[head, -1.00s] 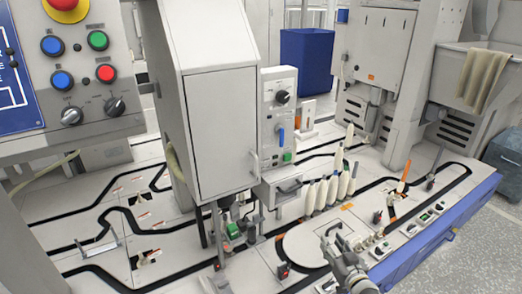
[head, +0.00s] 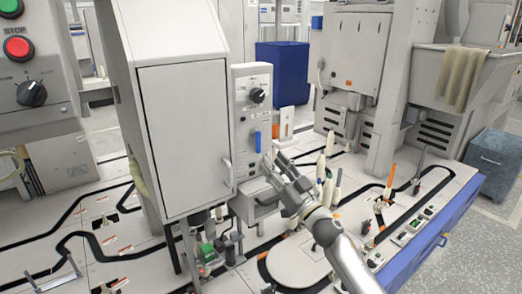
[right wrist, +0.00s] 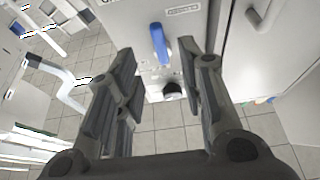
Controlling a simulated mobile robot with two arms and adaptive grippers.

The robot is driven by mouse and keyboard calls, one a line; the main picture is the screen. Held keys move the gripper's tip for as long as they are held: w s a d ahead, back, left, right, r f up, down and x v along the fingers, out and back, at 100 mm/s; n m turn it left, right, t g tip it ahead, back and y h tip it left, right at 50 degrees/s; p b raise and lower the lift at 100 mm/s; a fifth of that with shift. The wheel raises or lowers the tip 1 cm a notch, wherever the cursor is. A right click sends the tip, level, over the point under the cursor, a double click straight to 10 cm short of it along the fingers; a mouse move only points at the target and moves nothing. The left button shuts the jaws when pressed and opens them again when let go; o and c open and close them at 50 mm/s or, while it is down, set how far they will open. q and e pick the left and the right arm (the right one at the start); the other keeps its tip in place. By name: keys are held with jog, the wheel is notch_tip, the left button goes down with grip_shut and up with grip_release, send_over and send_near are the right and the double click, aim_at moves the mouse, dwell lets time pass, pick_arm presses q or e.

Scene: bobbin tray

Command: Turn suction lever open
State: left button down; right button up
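A blue lever (head: 258,141) stands upright on the grey control panel (head: 243,118) at the side of the white cabinet. It also shows in the right wrist view (right wrist: 159,43), at the top middle, between and beyond the two fingers. My right gripper (head: 271,167) is just below and to the right of the lever in the head view. Its fingers are spread apart with nothing held, and no contact with the lever is visible. My left gripper is not in view.
A black knob (head: 257,95) is above the lever on the same panel. The white cabinet (head: 183,130) with its handle stands directly left. Several bobbins (head: 328,185) stand on the table behind my right arm. A blue bin (head: 282,72) is farther back.

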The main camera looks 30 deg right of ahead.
aim_at(260, 145)
jog(key=x, duration=0.5)
jog(key=shift+f, duration=0.1)
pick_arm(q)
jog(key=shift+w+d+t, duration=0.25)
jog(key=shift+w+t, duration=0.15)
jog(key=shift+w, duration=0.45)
pick_arm(e)
jog(key=shift+x, duration=0.9)
grip_shut()
